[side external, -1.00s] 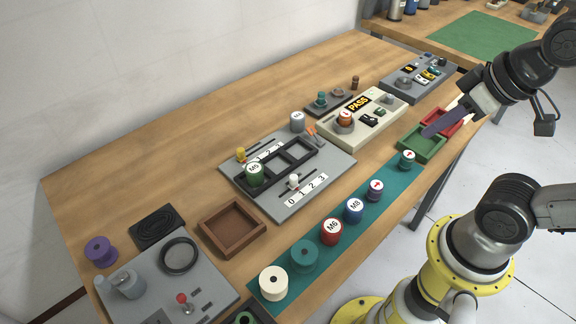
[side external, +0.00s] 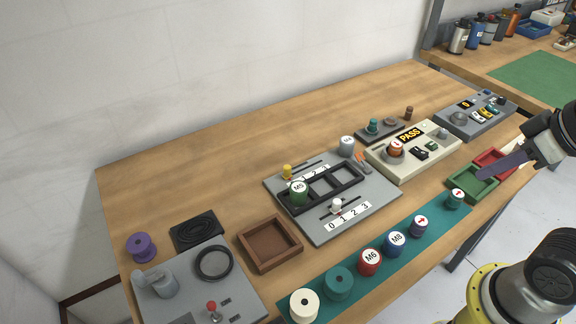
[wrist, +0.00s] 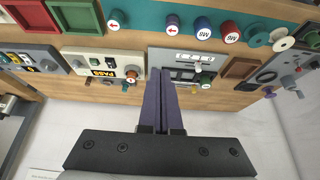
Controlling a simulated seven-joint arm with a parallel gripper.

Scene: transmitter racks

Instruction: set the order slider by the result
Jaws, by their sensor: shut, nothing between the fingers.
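The grey slider board (side external: 318,232) lies mid-table with two sliders. One has a yellow knob (side external: 287,172) at the left of its scale; the other has a white knob (side external: 336,204) towards the low end of its 0-to-3 scale. Its exact mark is unclear. A green-sided M5 spool (side external: 299,192) sits in the left cell of the black frame (side external: 321,199) between them. The cream tester (side external: 435,153) shows PASS (side external: 410,135) and holds an orange spool (side external: 395,148).
A green tray (side external: 456,196) and a red tray (side external: 506,164) sit at the right edge. Several spools stand on a teal strip (side external: 388,280) along the front. A grey spool (side external: 347,146) stands by the board's back corner. A brown tray (side external: 249,262) lies to its left. The back-left tabletop is clear.

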